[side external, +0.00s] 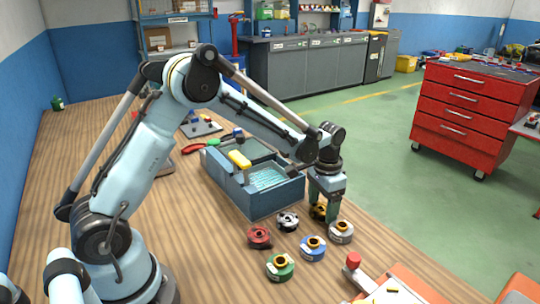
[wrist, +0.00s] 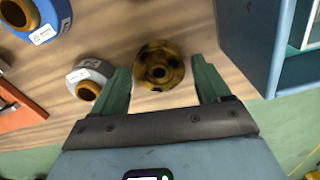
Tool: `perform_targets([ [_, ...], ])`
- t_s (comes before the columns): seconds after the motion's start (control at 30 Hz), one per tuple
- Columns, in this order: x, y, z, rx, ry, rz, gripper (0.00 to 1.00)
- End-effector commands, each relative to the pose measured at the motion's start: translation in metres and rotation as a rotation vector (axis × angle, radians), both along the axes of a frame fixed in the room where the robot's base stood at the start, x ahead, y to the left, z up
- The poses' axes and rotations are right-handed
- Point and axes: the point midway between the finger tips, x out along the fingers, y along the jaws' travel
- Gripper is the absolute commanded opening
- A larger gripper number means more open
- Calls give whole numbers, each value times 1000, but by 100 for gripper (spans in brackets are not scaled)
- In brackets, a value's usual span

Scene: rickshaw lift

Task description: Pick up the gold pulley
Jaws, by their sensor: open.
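The gold pulley (wrist: 159,65) lies on the wooden table, seen from above in the wrist view with dark patches on its face. It also shows in the side external view (side external: 318,211), partly hidden by my gripper. My gripper (wrist: 166,75) is open. Its two green fingers stand on either side of the pulley in the wrist view, with a gap between them and it. In the side external view my gripper (side external: 327,206) points down over the pulley; whether it touches cannot be told.
A white-and-gold pulley (side external: 341,232) sits close beside a finger. Blue (side external: 312,248), green (side external: 280,266), red (side external: 259,236) and silver (side external: 287,221) pulleys stand nearby. A blue-grey toolbox (side external: 274,203) is close on the other side. The red-topped item (side external: 352,262) is at the table's front.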

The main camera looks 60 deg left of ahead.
Motion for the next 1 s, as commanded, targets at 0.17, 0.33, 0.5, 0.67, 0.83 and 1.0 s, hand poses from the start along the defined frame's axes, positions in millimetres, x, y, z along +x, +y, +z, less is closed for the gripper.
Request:
perform_targets([
  [0.17,0,0,0,0,0,0,59],
  [0.33,0,0,0,0,0,0,33],
  [0.5,0,0,1,0,0,0,16],
  [0.67,0,0,1,0,0,0,16],
  [0.83,0,0,7,0,0,0,16],
  [1.0,0,0,28,0,0,0,16],
])
